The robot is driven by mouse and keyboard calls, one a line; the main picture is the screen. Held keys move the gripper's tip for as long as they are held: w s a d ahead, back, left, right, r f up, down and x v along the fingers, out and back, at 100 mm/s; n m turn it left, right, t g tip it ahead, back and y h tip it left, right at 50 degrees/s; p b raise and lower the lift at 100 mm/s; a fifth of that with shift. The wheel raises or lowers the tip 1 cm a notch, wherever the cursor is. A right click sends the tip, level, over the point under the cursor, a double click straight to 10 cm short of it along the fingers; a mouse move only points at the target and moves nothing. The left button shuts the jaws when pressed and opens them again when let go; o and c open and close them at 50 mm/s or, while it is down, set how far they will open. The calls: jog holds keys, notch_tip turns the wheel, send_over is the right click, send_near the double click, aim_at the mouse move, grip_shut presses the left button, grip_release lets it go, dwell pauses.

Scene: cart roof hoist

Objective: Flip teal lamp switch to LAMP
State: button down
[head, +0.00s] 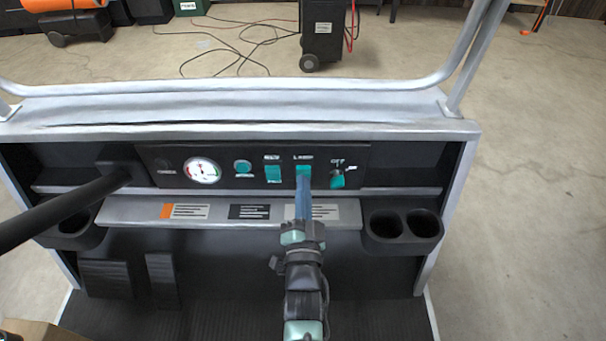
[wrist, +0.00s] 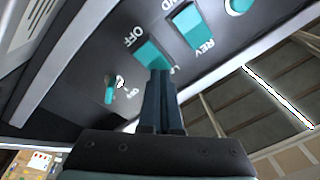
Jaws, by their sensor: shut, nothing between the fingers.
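The teal lamp switch (head: 303,168) is a rocker on the black dashboard panel, below the white LAMP label. In the wrist view the lamp switch (wrist: 150,54) has OFF printed by one end, and its LAMP label at the other end is mostly hidden by my fingers. My gripper (head: 303,182) is shut and empty, fingers pointing at the panel. In the wrist view the fingertips of my gripper (wrist: 160,73) overlap the LAMP end of the switch. I cannot tell whether they touch it or which way it is tipped.
A teal FWD/REV rocker (head: 272,174) sits left of the lamp switch, and a teal key switch (head: 338,179) sits right. A round gauge (head: 202,170) and steering column (head: 70,208) are further left. Cup holders (head: 404,225) are at right. A ledge (head: 230,213) runs below the panel.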

jog(key=shift+w+r+b, duration=0.1)
jog(key=shift+w+b, duration=0.35)
jog(key=shift+w, duration=0.35)
dwell(0.5)
jog(key=s+f+p, duration=0.1)
jog(key=s+p, duration=0.1)
jog(key=s, duration=0.5)
jog(key=shift+p, duration=0.3)
dwell(0.4)
